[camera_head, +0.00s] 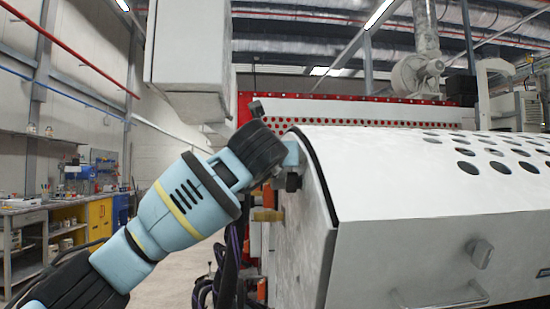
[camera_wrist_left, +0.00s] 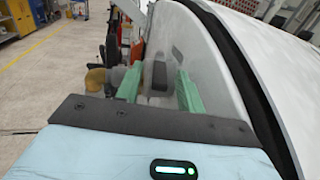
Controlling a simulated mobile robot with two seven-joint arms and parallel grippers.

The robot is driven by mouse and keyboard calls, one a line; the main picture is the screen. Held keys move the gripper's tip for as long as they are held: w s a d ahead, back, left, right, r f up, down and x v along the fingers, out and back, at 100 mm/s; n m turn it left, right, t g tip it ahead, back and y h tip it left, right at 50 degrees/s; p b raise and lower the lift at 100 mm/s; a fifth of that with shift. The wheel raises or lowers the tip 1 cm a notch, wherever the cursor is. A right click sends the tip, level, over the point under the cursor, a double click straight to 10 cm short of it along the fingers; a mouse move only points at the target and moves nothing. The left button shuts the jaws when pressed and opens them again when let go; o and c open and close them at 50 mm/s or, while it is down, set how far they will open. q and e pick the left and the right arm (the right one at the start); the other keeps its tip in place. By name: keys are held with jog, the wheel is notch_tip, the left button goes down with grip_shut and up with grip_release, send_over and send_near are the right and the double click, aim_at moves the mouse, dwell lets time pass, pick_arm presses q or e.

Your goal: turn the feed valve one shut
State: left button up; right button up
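My left arm reaches in from the left in the head view, and its gripper (camera_head: 291,156) is by the left end face of the white machine. The fingertips are not clear there. In the left wrist view the two green fingers of my left gripper (camera_wrist_left: 159,88) stand apart. A dark block (camera_wrist_left: 159,76) shows between them; whether they touch it is unclear. A tan knob (camera_wrist_left: 95,79) on a grey fitting is left of the fingers; it also shows below the gripper in the head view (camera_head: 266,215). I cannot tell which part is feed valve one. My right gripper is out of view.
The machine's white cover (camera_head: 420,180) fills the right, with a latch (camera_head: 480,253) and a handle (camera_head: 445,298). Dark hoses (camera_head: 228,265) hang beside the end face. A workbench (camera_head: 25,225) stands far left. Open floor (camera_wrist_left: 50,90) lies left of the machine.

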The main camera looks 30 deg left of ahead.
pick_arm(q)
jog(key=b+v, duration=0.1)
jog(key=v, duration=0.7)
jog(key=shift+b, duration=0.3)
jog(key=shift+w, duration=0.1)
